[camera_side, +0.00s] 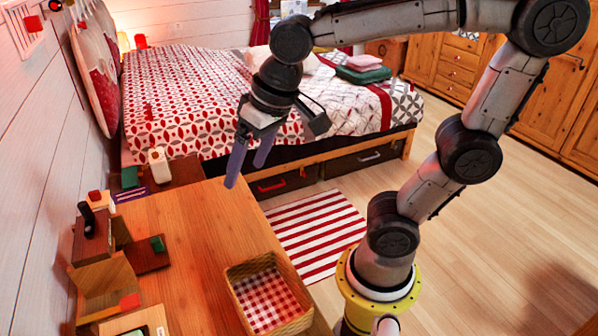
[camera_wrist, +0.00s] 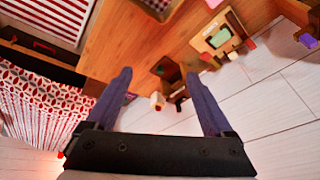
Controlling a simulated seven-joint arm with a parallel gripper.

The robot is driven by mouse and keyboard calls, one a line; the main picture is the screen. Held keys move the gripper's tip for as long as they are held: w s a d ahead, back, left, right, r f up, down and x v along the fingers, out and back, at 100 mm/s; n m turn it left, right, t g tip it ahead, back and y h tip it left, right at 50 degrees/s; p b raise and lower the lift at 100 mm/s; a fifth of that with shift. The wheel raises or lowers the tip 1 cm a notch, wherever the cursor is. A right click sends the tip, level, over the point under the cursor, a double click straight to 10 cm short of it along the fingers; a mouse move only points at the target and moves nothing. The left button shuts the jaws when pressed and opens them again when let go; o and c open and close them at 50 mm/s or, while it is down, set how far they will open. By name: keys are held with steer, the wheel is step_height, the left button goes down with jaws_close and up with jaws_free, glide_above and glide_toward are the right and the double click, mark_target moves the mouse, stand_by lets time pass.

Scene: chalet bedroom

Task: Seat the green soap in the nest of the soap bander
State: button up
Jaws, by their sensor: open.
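My gripper (camera_side: 247,172) is open and empty, high above the far right part of the table; its two blue-grey fingers also show in the wrist view (camera_wrist: 158,74). A green block (camera_wrist: 221,37), seemingly the green soap, lies in a pale wooden tray (camera_wrist: 205,43). The tray's edge also shows at the bottom of the side view (camera_side: 152,317). A brown wooden device with a black knob (camera_side: 92,235), probably the soap bander, stands by the wall. A small dark green piece (camera_side: 157,244) sits on its brown part; I cannot make out the nest clearly.
A wicker basket with a red checked lining (camera_side: 268,295) stands at the table's near right. A cream bottle (camera_side: 158,166) and a dark green block (camera_side: 130,177) are at the far left end. The middle of the table (camera_side: 205,225) is clear. The bed (camera_side: 210,90) stands beyond.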

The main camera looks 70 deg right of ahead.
steer(key=s+d+f+n+t, duration=0.1)
steer(key=s+d+f+n, duration=0.1)
steer(key=s, duration=0.6)
steer(key=shift+s+d+f+h, duration=0.25)
steer(key=shift+s+d+h, duration=0.05)
steer(key=shift+d, duration=0.5)
